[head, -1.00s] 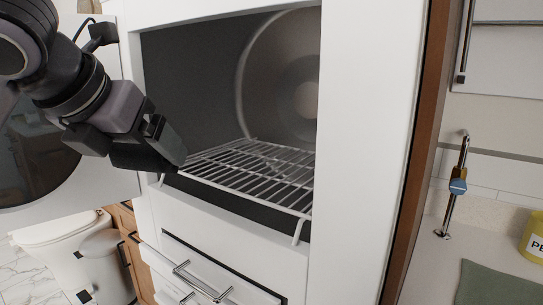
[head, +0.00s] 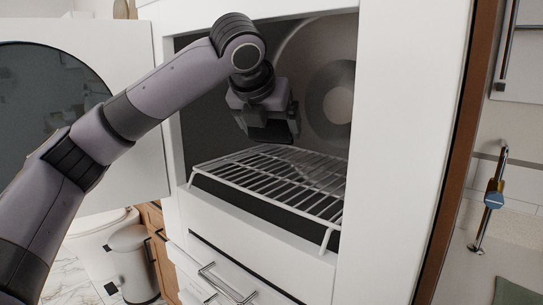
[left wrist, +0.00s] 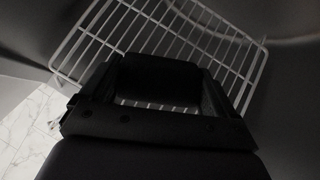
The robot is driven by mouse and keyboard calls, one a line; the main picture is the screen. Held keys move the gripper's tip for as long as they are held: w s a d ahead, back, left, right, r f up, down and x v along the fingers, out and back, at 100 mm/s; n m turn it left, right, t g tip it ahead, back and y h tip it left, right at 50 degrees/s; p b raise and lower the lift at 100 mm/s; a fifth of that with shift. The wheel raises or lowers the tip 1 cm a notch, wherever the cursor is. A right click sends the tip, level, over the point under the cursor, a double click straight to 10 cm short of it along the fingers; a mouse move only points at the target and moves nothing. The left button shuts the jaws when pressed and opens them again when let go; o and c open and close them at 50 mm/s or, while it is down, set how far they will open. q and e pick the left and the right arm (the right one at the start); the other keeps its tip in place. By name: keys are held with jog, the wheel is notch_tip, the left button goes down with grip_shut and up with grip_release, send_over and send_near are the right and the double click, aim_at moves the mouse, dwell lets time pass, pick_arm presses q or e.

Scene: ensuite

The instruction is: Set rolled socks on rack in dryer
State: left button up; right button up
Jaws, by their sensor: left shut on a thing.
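The dryer (head: 410,110) stands open, with a white wire rack (head: 262,180) across its opening. My left gripper (head: 268,132) is inside the opening, above the back part of the rack and apart from it. In the left wrist view, my left gripper (left wrist: 155,88) is shut on a dark bundle, the rolled socks (left wrist: 155,72), with the rack (left wrist: 190,42) beyond and below them. In the head view the socks are hard to tell from the dark fingers. The rack's top looks bare. My right gripper is not in view.
The dryer's round-windowed door (head: 140,170) is swung open at the left. A drawer with a metal handle (head: 228,284) is below the opening. A grey bin (head: 130,250) stands at the lower left. A faucet (head: 490,200) is at the right.

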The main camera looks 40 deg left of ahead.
aim_at(270, 141)
pick_arm(q)
notch_tip(270, 141, down, 2)
jog(key=shift+f+b, duration=0.35)
jog(key=shift+f, duration=0.25)
notch_tip(270, 141, down, 3)
jog(key=shift+f, duration=0.2)
jog(key=shift+w+f, duration=0.15)
jog(key=o, duration=0.8)
jog(key=shift+f, duration=0.2)
jog(key=shift+r, duration=0.1)
